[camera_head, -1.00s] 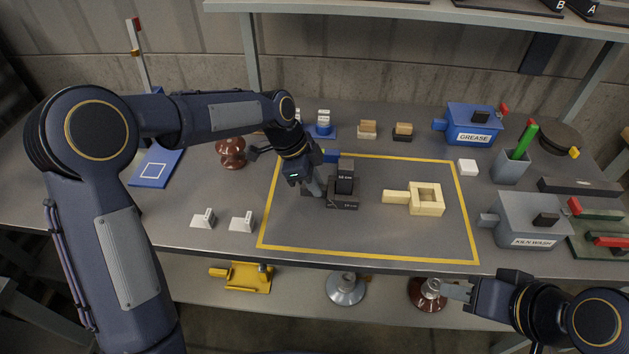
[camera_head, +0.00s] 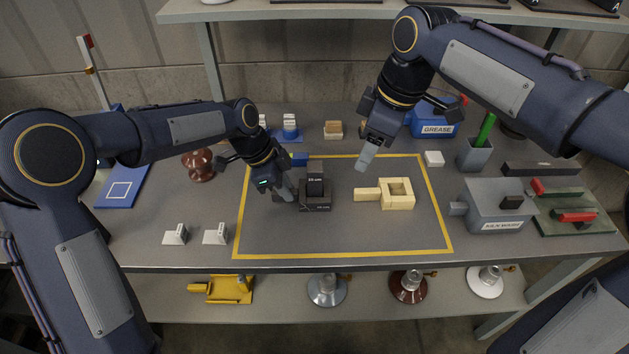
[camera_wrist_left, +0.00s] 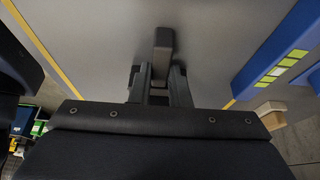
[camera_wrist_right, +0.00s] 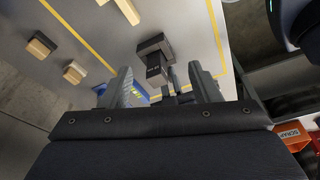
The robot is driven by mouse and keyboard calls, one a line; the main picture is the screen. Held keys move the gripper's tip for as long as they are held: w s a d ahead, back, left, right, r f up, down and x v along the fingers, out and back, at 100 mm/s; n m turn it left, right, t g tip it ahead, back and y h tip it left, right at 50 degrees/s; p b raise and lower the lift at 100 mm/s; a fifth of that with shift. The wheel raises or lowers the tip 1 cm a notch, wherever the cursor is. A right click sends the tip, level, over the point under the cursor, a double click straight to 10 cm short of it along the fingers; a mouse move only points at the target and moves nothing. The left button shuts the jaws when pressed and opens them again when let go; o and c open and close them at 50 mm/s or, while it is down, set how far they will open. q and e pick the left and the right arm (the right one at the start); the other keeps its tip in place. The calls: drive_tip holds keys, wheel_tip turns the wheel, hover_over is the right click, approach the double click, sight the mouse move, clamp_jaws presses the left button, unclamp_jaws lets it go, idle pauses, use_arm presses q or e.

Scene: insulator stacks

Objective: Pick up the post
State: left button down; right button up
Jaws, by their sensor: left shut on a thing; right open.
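A dark block (camera_head: 314,204) with a black upright piece (camera_head: 316,186) bearing white lettering stands inside the yellow-lined area; I cannot tell for sure which part is the post. My left gripper (camera_head: 286,192) is low at its left side. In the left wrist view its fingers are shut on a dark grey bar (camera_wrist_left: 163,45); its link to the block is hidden. My right gripper (camera_head: 366,157) is open and empty, above the back line of the area, behind and right of the block. The right wrist view shows the dark block (camera_wrist_right: 156,55) beyond its spread fingers.
A pale yellow piece with a square opening (camera_head: 397,207) lies right of the block. Two white wedges (camera_head: 215,235) are at left. The KILN WASH box (camera_head: 500,205), GREASE box (camera_head: 432,117) and grey cup (camera_head: 474,155) stand at right. The area's front is clear.

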sight(314, 176)
drive_tip(key=w+a+n, duration=0.1)
drive_tip(key=a, duration=0.1)
drive_tip(key=w+a+f+n, duration=0.1)
drive_tip(key=w+a+n, duration=0.1)
drive_tip(key=a, duration=0.1)
drive_tip(key=w+a+f+n+g+h, duration=0.1)
drive_tip(key=a, duration=0.2)
drive_tip(key=shift+w+a, duration=0.1)
drive_tip(key=shift+w, duration=0.3)
drive_tip(key=f, duration=0.3)
drive_tip(key=a+f, duration=0.1)
drive_tip(key=f, duration=0.7)
drive_tip(key=shift+w+a+f, duration=0.25)
drive_tip(key=c, duration=1.2)
